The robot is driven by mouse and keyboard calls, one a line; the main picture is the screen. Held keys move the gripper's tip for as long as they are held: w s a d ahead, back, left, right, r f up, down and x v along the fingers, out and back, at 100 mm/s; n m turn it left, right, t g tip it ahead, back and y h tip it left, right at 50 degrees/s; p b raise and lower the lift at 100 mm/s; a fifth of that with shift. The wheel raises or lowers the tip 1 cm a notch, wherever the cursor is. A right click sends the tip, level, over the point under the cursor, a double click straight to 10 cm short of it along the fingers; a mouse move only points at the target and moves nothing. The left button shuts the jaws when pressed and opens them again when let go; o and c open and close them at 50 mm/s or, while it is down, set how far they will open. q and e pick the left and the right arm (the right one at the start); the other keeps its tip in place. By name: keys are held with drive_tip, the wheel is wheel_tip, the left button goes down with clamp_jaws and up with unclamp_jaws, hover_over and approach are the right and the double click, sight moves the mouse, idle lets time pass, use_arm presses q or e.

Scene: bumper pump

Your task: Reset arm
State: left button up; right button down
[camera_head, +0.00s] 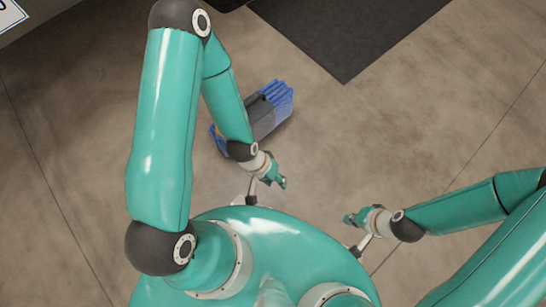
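My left gripper (277,178) is in the middle of the head view, at the end of the bent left arm. It hangs above the floor in front of my base, and no object shows in it. My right gripper (352,219) is to the right and a little lower, pointing left, with no object visible in it. The two grippers are apart. Both are small here, and the gaps between their fingers cannot be made out.
A grey and blue object (266,118) lies on the floor beyond my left gripper, partly hidden by my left forearm. A dark mat (345,30) lies at the top. A sign (10,14) shows at the top left. The floor (400,130) to the right is clear.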

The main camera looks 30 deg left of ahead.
use_arm(q)
drive_tip(key=shift+s, duration=0.4)
wheel_tip(320, 180, up, 30)
drive_tip(key=p, duration=3)
drive_tip(key=shift+s, duration=0.15)
